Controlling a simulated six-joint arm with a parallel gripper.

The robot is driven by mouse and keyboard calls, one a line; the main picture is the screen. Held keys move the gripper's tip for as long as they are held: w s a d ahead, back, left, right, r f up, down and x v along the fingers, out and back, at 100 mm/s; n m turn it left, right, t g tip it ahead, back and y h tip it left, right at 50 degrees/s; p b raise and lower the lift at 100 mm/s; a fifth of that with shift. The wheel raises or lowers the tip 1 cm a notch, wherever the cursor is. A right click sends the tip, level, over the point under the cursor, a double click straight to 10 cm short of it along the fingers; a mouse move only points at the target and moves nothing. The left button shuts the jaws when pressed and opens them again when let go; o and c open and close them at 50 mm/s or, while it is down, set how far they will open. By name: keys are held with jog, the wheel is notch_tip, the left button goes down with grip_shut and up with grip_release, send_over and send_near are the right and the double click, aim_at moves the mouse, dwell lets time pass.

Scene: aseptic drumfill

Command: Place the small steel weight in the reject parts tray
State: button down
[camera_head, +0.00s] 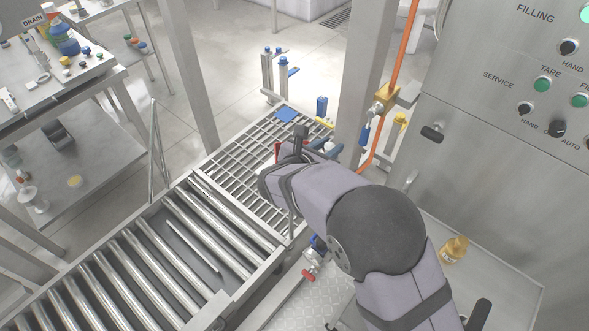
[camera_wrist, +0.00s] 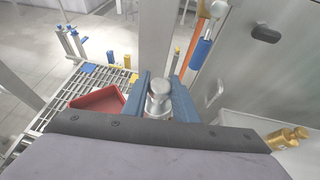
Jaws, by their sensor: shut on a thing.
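The small steel weight (camera_wrist: 158,90), a shiny cylinder with a knobbed top, stands upright between the blue fingers of my gripper (camera_wrist: 163,84) in the wrist view. My gripper is shut on it. The reject parts tray (camera_wrist: 98,101) is a red open tray on the grating, left of my gripper in the wrist view, and its visible inside looks empty. Its near edge is hidden by my gripper's body. In the head view only a red sliver of the tray (camera_head: 277,149) shows beside my wrist, and I cannot make out the weight there.
The grating (camera_head: 237,160) adjoins the roller conveyor (camera_head: 140,260). A steel post (camera_head: 360,80), an orange hose (camera_head: 401,45) and the control cabinet (camera_head: 510,130) stand to the right. A blue flat piece (camera_head: 286,115) lies on the grating's far corner.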

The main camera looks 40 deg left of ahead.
jog(key=s+a+r+n+y+b, duration=0.25)
jog(key=a+r, duration=0.35)
jog(key=a, duration=0.4)
jog(key=shift+n+g+y, duration=0.25)
jog(key=shift+g+y, duration=0.15)
jog(key=shift+y, duration=0.05)
jog(key=shift+w+a+f+p, duration=0.1)
jog(key=shift+f+p, duration=0.4)
jog(key=shift+f, duration=2.05)
jog(key=shift+w+f+p, duration=0.1)
jog(key=shift+f+p, duration=0.35)
jog(key=shift+f, duration=2.05)
jog(key=shift+f, duration=0.15)
jog(key=c, duration=1.4)
grip_release()
jog(key=shift+f, duration=0.15)
jog(key=shift+c, duration=0.2)
jog(key=shift+r, duration=0.2)
jog(key=shift+s+d, duration=0.2)
jog(key=shift+s, duration=0.2)
jog(key=b+v, duration=0.2)
jog(key=v, duration=0.9)
jog(key=shift+r, duration=0.2)
